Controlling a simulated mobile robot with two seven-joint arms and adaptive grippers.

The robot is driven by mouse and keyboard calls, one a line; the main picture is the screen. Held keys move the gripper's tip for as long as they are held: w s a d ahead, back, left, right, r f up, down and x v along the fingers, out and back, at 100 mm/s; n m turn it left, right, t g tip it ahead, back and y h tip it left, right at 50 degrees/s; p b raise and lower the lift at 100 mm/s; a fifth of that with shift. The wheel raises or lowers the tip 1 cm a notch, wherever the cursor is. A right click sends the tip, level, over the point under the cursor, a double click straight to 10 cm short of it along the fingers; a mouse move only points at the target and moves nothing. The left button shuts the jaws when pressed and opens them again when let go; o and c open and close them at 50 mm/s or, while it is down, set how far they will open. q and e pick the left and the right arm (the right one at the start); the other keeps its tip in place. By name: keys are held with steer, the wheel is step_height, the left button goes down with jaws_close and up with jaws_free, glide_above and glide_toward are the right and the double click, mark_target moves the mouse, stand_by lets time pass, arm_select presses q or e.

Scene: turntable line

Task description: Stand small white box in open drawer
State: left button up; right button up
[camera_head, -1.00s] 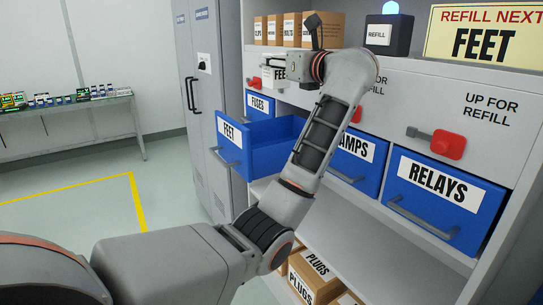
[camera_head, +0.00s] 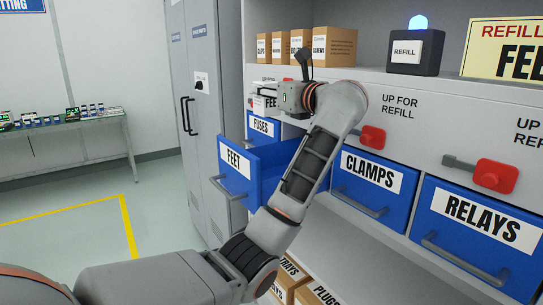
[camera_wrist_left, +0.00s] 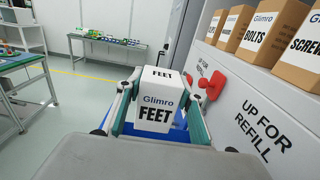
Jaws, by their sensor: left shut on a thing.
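The small white box (camera_wrist_left: 157,108), printed "Glimro FEET", is upright between the two fingers of my left gripper (camera_wrist_left: 160,88). In the head view the box (camera_head: 264,104) shows only partly behind the gripper (camera_head: 278,97). The open blue drawer (camera_head: 236,172) labelled FEET sticks out of the cabinet below the box. In the left wrist view, only bits of blue show under the box. The box appears above the drawer and apart from it. My left arm hides the drawer's right part. My right gripper is not in view.
Closed blue drawers marked FUSES (camera_head: 261,126), CLAMPS (camera_head: 372,182) and RELAYS (camera_head: 478,228) flank the open one. Red latches (camera_head: 494,176) stick out above. Brown boxes (camera_head: 333,47) and a REFILL lamp unit (camera_head: 415,52) stand on the shelf. A grey locker (camera_head: 207,110) is at left.

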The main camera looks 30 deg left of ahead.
arm_select(q)
step_height(320, 180, down, 15)
steer(key=b, duration=0.1)
steer(key=shift+f, duration=0.15)
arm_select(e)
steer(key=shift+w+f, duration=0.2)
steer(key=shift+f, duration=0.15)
arm_select(q)
steer(key=shift+f+b, duration=0.35)
steer(key=shift+f, duration=0.3)
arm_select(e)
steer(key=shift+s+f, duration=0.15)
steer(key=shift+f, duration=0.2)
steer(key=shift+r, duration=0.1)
arm_select(q)
steer(key=o, duration=1.2)
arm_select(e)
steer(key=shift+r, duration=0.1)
